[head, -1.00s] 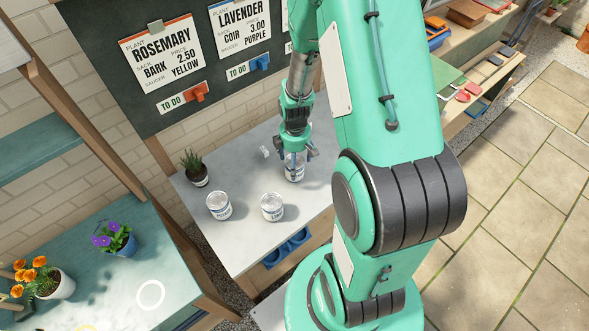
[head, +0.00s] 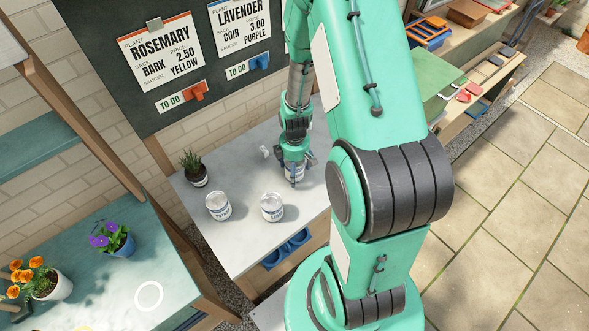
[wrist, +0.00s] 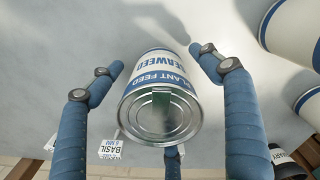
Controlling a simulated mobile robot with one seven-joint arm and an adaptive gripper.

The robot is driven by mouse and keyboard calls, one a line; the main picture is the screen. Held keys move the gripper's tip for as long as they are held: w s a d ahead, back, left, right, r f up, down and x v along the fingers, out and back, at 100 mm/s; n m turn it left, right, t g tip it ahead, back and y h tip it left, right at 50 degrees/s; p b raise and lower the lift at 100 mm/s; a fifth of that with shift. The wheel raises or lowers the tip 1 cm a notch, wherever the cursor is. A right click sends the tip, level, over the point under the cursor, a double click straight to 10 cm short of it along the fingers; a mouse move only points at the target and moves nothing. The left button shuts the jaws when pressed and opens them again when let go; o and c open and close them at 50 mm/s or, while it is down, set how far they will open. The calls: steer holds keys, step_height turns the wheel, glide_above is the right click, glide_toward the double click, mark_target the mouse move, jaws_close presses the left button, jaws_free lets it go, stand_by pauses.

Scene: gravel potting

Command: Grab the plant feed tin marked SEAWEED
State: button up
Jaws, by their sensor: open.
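The SEAWEED plant feed tin (wrist: 160,90) is white with blue lettering and a bare metal lid. In the wrist view it sits between the blue fingers of my gripper (wrist: 155,60), and its label reads upside down. The fingers are spread on either side, with a visible gap at the right. In the head view my gripper (head: 293,162) is right over the tin (head: 295,176) on the grey table, hiding its upper part.
Two similar tins stand to the left, one nearer (head: 272,207) and one farther (head: 218,206). A dark-potted plant (head: 197,169) stands at the table's back left. A small BASIL tag (wrist: 110,148) lies near the tin. The table's front left is clear.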

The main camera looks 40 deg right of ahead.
stand_by(0.4)
steer(key=c, duration=1.6)
steer(key=shift+r, duration=0.15)
steer(key=shift+r, duration=0.8)
step_height(320, 180, up, 2)
steer(key=shift+r+p, duration=0.1)
steer(key=shift+p, duration=0.35)
steer(key=s+a, duration=0.2)
steer(key=s, duration=0.3)
steer(key=s+a, duration=0.2)
steer(key=s, duration=0.3)
steer(key=s+a+r+p, duration=0.1)
steer(key=s+a, duration=0.1)
steer(key=s, duration=0.2)
steer(key=shift+s+a, duration=0.1)
steer(key=shift+s, duration=0.3)
